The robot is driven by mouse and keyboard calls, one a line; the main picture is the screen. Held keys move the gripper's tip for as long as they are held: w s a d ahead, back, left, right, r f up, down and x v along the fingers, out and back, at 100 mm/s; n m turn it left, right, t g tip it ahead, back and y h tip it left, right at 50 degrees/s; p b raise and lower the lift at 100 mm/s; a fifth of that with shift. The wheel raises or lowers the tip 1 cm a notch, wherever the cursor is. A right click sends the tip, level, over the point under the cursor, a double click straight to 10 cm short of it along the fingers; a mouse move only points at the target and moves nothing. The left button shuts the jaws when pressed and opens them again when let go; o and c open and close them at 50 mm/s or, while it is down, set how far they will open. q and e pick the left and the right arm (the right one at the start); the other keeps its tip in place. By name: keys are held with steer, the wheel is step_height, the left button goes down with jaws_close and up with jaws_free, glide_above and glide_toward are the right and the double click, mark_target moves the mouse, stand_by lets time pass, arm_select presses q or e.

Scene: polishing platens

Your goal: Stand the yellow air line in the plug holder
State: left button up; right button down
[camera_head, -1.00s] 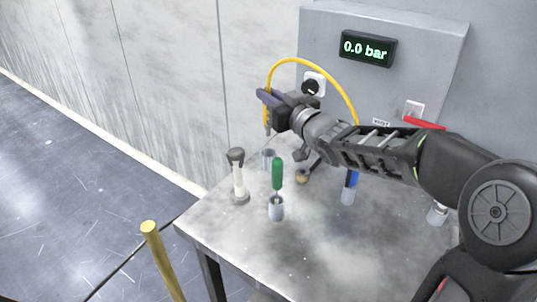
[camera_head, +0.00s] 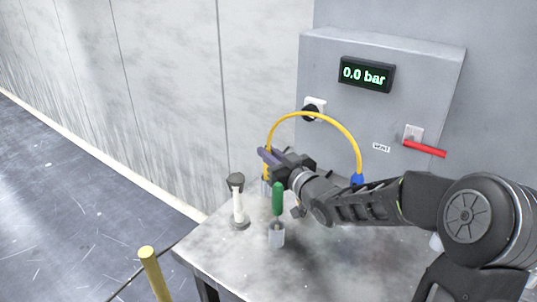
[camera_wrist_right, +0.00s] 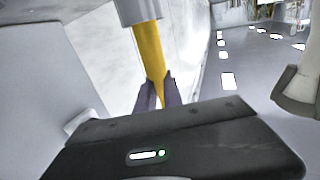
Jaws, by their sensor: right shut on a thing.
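The yellow air line (camera_head: 318,117) arches over the table, from my right gripper on the left to a blue fitting (camera_head: 357,180) on the right. My right gripper (camera_head: 268,158), with purple fingertips, is shut on the line near its free end, low over the table's back left. In the wrist view the line (camera_wrist_right: 150,55) runs between the purple fingertips (camera_wrist_right: 158,92) to a grey cylinder (camera_wrist_right: 139,10) at the top edge. I cannot tell whether that cylinder is the plug or the holder. The plug holder area below the gripper (camera_head: 266,188) is mostly hidden. My left gripper is out of view.
A green-handled tool (camera_head: 278,199) stands in a grey cup (camera_head: 276,236) just in front of the gripper. A white, dark-topped piece (camera_head: 238,205) stands to its left. Behind are a grey panel with a 0.0 bar display (camera_head: 367,74) and a red lever (camera_head: 425,149). The table's front (camera_head: 225,265) is clear.

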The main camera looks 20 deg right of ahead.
steer(key=shift+f, duration=0.15)
steer(key=shift+f, duration=0.1)
steer(key=c, duration=1.5)
jaws_free()
steer(key=shift+r, duration=0.25)
steer(key=s, duration=0.5)
steer(key=s+d, duration=0.1)
steer(key=s, duration=0.1)
steer(key=shift+s+b, duration=0.25)
steer(key=shift+b, duration=0.1)
